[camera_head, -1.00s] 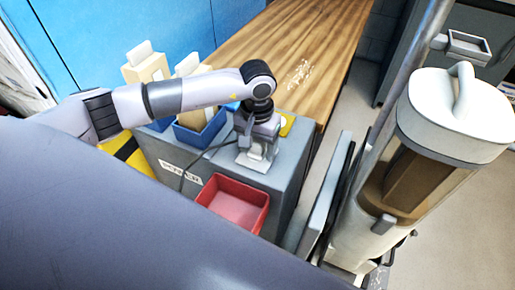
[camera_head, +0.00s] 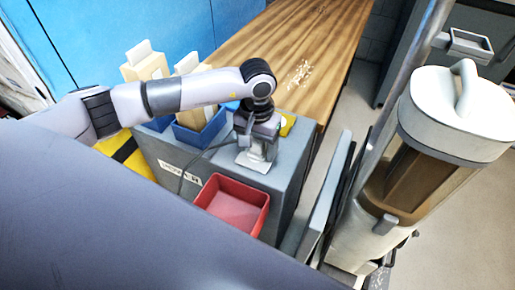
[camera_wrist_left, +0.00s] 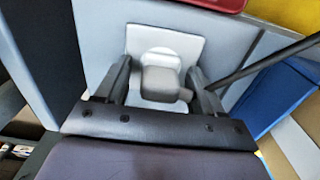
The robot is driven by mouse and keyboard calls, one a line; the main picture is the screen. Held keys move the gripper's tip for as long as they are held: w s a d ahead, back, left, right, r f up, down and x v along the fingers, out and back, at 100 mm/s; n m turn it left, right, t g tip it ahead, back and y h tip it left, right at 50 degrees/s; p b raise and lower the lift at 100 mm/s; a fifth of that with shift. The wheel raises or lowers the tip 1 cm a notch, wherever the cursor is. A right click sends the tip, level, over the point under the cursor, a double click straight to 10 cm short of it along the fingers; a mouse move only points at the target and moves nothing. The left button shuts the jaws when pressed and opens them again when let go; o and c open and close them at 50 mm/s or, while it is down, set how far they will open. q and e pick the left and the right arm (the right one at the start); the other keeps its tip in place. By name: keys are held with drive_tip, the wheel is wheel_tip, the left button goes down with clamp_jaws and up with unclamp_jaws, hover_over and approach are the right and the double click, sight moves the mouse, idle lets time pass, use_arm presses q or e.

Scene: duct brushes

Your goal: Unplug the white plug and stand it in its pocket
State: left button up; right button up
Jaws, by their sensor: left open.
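In the left wrist view the white plug (camera_wrist_left: 160,82), greyish in shade, sits at a white socket plate (camera_wrist_left: 187,45) on the grey cabinet. My left gripper (camera_wrist_left: 159,66) is open, with one finger on each side of the plug; I cannot tell whether they touch it. A dark cable (camera_wrist_left: 262,66) runs off to the upper right. In the head view my left gripper (camera_head: 258,142) points down over the white plate (camera_head: 254,162) and hides most of the plug. I cannot make out which compartment is the plug's pocket. My right gripper is not in view.
A red bin (camera_head: 262,208) is at the cabinet's front. Blue bins (camera_head: 190,136) holding pale brushes (camera_head: 189,112) stand left of my gripper. A yellow item (camera_head: 288,124) lies behind it.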

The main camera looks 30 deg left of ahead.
sight(257, 141)
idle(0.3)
use_arm(q)
clamp_jaws()
drive_tip(key=shift+r+p, duration=1.5)
drive_tip(key=shift+r, duration=1.5)
drive_tip(key=shift+r+p, duration=0.6)
drive_tip(key=shift+r, duration=0.9)
